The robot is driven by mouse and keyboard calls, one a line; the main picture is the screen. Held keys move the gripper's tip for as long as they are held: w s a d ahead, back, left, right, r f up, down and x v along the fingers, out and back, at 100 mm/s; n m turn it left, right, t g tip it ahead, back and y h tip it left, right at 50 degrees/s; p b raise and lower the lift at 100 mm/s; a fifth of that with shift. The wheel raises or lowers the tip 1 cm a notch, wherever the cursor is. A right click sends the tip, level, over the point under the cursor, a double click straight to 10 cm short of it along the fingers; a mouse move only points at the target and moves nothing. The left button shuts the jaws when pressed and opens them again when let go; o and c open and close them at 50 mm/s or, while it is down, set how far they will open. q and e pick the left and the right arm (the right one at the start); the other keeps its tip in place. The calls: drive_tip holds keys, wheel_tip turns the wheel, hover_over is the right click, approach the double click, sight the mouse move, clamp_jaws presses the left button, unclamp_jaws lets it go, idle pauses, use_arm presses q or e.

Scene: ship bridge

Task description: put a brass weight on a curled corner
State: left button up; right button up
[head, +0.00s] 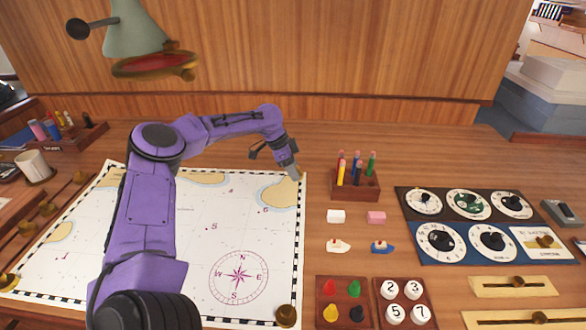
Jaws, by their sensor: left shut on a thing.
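A white sea chart (258,230) with a checkered border and a compass rose lies on the wooden desk. One round brass weight (286,316) sits at its lower right corner and another (8,282) at its lower left corner. My left arm reaches across the chart. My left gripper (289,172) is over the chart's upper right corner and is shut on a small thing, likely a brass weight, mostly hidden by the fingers. I cannot tell whether it touches the chart. The chart's upper left corner shows no weight. My right gripper is not in view.
A wooden pen holder (354,184) stands just right of the gripper. Erasers, small boat models, token trays (343,302) and dial panels (468,240) fill the right side. A lamp (135,35) hangs above. A mug (35,166) stands at left.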

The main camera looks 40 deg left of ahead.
use_arm(q)
drive_tip(key=shift+f, duration=0.1)
idle(0.3)
drive_tip(key=o, duration=1.3)
drive_tip(key=b+v, duration=0.1)
drive_tip(key=v, duration=0.9)
drive_tip(key=shift+r, duration=0.3)
